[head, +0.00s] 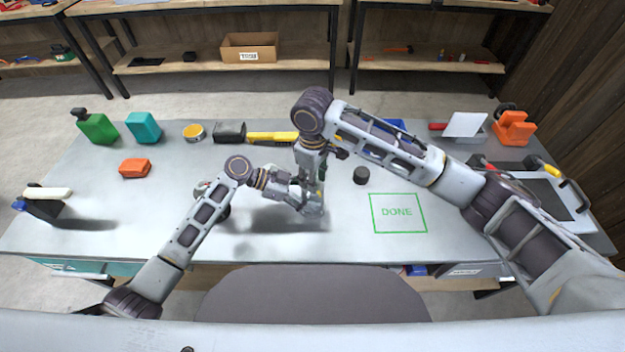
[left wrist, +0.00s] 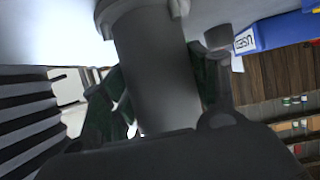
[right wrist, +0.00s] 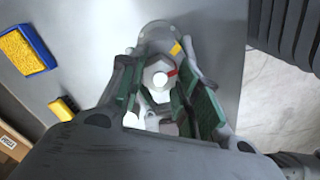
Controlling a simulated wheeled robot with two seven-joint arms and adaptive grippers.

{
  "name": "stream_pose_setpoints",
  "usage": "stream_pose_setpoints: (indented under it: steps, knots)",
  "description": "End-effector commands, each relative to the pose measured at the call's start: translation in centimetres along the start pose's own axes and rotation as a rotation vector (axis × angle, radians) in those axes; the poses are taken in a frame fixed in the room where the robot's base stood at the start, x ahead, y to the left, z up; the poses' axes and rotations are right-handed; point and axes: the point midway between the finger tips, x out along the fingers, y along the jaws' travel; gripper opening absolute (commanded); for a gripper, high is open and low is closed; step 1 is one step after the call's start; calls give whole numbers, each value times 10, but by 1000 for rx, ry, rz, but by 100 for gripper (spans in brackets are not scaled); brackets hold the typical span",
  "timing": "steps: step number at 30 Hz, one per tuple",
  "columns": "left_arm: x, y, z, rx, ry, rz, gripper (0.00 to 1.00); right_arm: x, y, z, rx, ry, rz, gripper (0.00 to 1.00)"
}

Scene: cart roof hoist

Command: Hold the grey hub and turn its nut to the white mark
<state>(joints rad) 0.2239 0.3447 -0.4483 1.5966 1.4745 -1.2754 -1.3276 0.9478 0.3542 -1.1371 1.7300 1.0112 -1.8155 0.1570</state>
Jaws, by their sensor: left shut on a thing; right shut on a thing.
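The grey hub (left wrist: 155,70) is a thick upright-looking cylinder between the green-padded fingers of my left gripper (left wrist: 160,92), which is shut on it. In the head view the left gripper (head: 306,198) holds the hub low over the table, and the arms mostly hide it. My right gripper (head: 316,176) is directly above. In the right wrist view its green-padded fingers (right wrist: 160,88) are shut on the pale nut (right wrist: 158,78). A red mark (right wrist: 171,73) lies on the nut. A yellow mark (right wrist: 175,47) shows beyond it; I cannot make out a white one.
A green DONE square (head: 398,212) is clear on the table at right. A small black cylinder (head: 361,175) stands near the right gripper.

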Motion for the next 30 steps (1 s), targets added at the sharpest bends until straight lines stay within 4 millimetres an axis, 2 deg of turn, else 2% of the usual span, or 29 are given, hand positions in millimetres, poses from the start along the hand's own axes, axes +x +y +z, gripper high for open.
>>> stream_pose_setpoints:
  steps: [6,19,30]
  knots:
    - [0,0,0,-1,0,1,37,1,0,0,99,-1,0,14]
    - [0,0,0,-1,0,1,37,0,1,0,126,-1,1,14]
    - [0,0,0,-1,0,1,37,0,0,0,298,0,0,14]
